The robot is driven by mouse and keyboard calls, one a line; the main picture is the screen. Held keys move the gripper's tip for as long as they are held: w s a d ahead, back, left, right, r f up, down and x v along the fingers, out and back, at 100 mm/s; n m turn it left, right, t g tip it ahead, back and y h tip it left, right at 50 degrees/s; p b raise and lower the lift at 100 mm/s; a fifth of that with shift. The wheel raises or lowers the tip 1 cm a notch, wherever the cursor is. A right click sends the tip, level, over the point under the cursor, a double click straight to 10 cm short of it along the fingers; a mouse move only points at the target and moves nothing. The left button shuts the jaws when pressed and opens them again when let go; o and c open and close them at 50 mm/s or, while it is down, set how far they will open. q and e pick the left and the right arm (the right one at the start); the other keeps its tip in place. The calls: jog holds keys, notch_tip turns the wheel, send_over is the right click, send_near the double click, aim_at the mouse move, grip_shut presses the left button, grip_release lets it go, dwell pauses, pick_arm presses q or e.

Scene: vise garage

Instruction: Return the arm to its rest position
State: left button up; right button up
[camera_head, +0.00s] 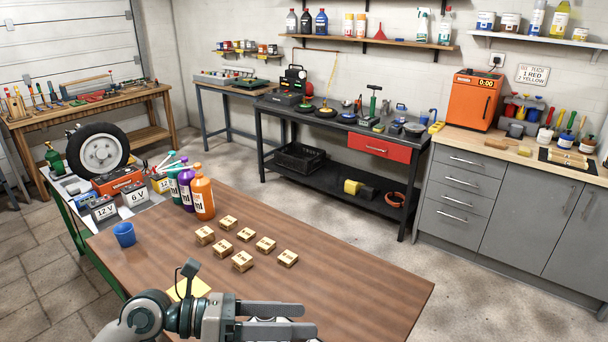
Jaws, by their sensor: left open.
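My left gripper (290,320) is over the near edge of the brown table (362,278), at the bottom of the head view. Its two grey fingers point right and are spread apart. I see no object held between them, though small pale bits show below the fingers at the picture's bottom edge. The left arm comes in from the bottom left and partly covers a yellow sheet (188,288) on the table. My right gripper is not in view.
Several small wooden blocks (242,261) stand on the table beyond the gripper. A blue cup (124,234) and bottles (203,197) stand at its left. The table's right part is clear. A dark workbench (340,137) and grey cabinets (520,211) stand behind.

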pick_arm(q)
notch_tip(320, 180, up, 6)
jog(key=n+t+h, duration=0.3)
jog(key=n+h, duration=0.1)
jog(key=w+a+r+n+t+y, duration=0.4)
jog(key=a+n+t, duration=0.4)
jog(key=n+t, duration=0.7)
jog(key=a+f+n+g+y, duration=0.2)
jog(key=a+f+n+y, duration=1.1)
jog(key=f+n+y, duration=0.45)
jog(key=s+a+f+n+g, duration=0.2)
jog(key=s+f+n+g, duration=0.3)
jog(key=s+f+g, duration=0.45)
jog(key=s+d+f+n+g+h, duration=0.25)
jog(key=s+f+g, duration=0.25)
jog(key=s+f, duration=1)
notch_tip(320, 180, down, 27)
jog(key=s+g, duration=0.2)
jog(key=s, duration=0.1)
jog(key=s+a+f, duration=0.2)
jog(key=s+f, duration=1.5)
jog(key=shift+s+a+g+y+b, duration=0.3)
jog(key=shift+s+a+g+b, duration=0.05)
jog(key=shift+a, duration=0.05)
